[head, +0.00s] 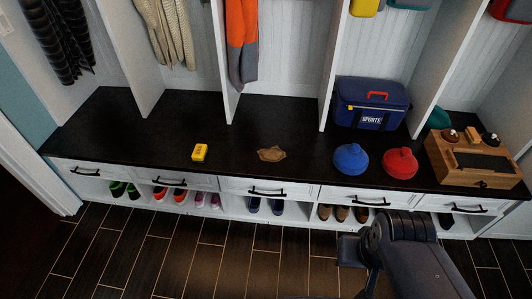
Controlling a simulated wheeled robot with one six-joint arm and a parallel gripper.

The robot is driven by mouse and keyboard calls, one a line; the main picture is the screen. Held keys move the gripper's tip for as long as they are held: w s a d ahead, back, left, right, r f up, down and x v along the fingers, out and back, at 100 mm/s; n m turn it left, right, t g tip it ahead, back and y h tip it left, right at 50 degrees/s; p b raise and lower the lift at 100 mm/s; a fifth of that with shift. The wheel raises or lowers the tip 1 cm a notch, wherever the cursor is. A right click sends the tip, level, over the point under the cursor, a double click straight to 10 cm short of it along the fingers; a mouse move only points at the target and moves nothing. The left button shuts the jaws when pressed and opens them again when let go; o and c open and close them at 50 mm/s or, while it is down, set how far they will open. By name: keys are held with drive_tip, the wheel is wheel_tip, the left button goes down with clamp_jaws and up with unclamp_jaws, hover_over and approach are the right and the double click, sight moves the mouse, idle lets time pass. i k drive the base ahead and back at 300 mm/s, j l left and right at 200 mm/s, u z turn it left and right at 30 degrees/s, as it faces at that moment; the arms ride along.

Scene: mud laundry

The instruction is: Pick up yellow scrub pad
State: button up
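A small bright yellow block (200,152) with a pale mark on its top lies on the black bench top, left of the middle. It looks like the yellow scrub pad. It stands apart from other things, with bare bench around it. My arm comes in from the lower right, in front of the bench and well away from the yellow block. Only dark arm links and joints show. I cannot make out the fingers of my gripper.
The black bench top (110,130) also holds a crumpled brown thing (271,154), a blue round-bodied item (351,160), a red one (400,163), a blue cooler bag (372,104) and a wooden box (466,179). White dividers (211,60) rise behind. Shoes fill cubbies below the drawers.

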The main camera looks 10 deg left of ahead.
sight(201, 152)
drive_tip(key=i+j, duration=0.2)
drive_tip(key=j, duration=0.15)
drive_tip(key=i+j+z, duration=0.15)
drive_tip(key=i+j, duration=0.2)
drive_tip(key=j, duration=0.3)
drive_tip(key=i+j+z, duration=0.1)
drive_tip(key=j, duration=0.25)
drive_tip(key=i+j, duration=0.25)
drive_tip(key=j, duration=0.15)
drive_tip(key=i+j+z, duration=0.15)
drive_tip(key=j, duration=0.2)
drive_tip(key=i+j, duration=0.2)
drive_tip(key=j, duration=0.2)
drive_tip(key=z, duration=0.05)
